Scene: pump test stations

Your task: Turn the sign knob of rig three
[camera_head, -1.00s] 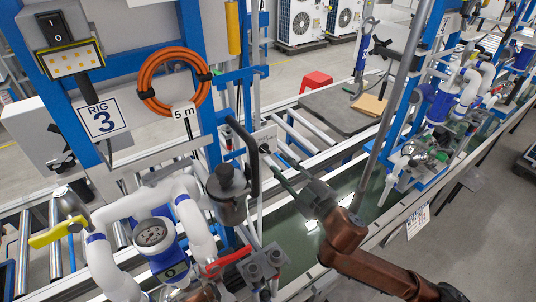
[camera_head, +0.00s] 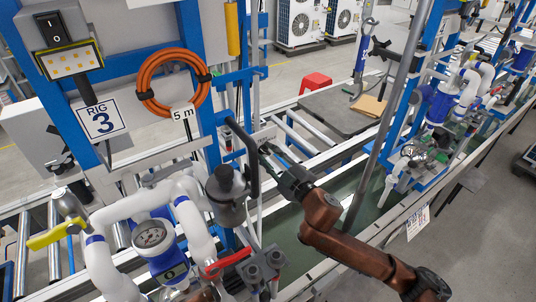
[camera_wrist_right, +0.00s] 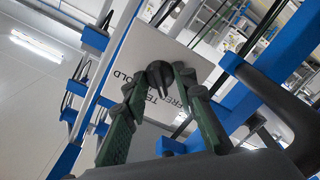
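Rig three, marked by a "RIG 3" plate (camera_head: 102,120), stands at the left in the head view. Its small white sign (camera_head: 264,134) is behind the dark bent handle, partly covered. In the right wrist view the sign (camera_wrist_right: 191,62) carries lettering, "TEST" and "HOLD" among it, and a black knob (camera_wrist_right: 158,76) with a pointer. My right gripper (camera_head: 268,152) reaches the sign from the right. In the right wrist view its green fingers (camera_wrist_right: 160,80) are apart, one on each side of the knob; I cannot tell whether they touch it. My left gripper is not in view.
A dark handle (camera_head: 245,150) and grey cylinder (camera_head: 228,190) stand just left of the right gripper. Yellow (camera_head: 48,236) and red (camera_head: 228,264) valve levers, a gauge (camera_head: 151,236) and white pipes are lower left. A grey post (camera_head: 385,130) rises behind my right arm.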

